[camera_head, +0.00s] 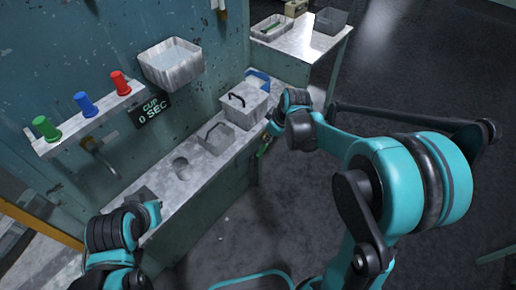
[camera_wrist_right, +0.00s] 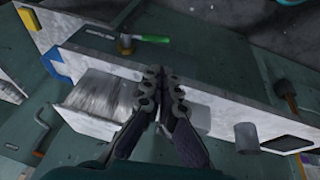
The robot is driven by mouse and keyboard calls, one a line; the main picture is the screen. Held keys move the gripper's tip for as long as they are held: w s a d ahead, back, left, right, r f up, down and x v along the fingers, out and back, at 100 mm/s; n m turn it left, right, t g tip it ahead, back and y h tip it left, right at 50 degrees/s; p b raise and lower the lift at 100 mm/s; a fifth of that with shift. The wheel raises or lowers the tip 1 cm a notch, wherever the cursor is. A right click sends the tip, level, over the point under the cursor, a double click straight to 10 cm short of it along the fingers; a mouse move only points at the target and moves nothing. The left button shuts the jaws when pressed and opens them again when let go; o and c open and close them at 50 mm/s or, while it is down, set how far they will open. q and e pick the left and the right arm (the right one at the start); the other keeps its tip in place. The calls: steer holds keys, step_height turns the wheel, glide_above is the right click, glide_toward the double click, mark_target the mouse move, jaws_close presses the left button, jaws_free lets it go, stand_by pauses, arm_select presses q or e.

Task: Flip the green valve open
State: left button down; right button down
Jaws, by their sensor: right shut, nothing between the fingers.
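The green valve handle (camera_wrist_right: 152,39) shows in the right wrist view, joined to a brass-coloured valve body (camera_wrist_right: 126,43) at the bench's edge. In the head view the green handle (camera_head: 264,147) shows small at the front side of the bench, close to my right gripper (camera_head: 270,127). In the wrist view my right gripper (camera_wrist_right: 163,75) is shut and empty. Its fingertips sit a short way below the handle in the picture, with a visible gap. My left arm's end (camera_head: 153,212) is at the lower left; its fingers cannot be made out.
A wall shelf (camera_head: 85,120) holds green, blue and red cups beside a black "CUP 0 SEC" sign (camera_head: 151,110). A metal basin (camera_head: 172,63) hangs on the wall. The floor at right is open.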

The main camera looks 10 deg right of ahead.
stand_by(0.3)
steer(key=b, duration=0.5)
glide_toward(261, 151)
steer(key=x, duration=0.5)
steer(key=shift+a+f, duration=0.1)
steer(key=shift+a, duration=0.1)
steer(key=shift+w+d+f+b, duration=0.15)
steer(key=shift+w+f+b, duration=0.2)
steer(key=shift+f, duration=0.25)
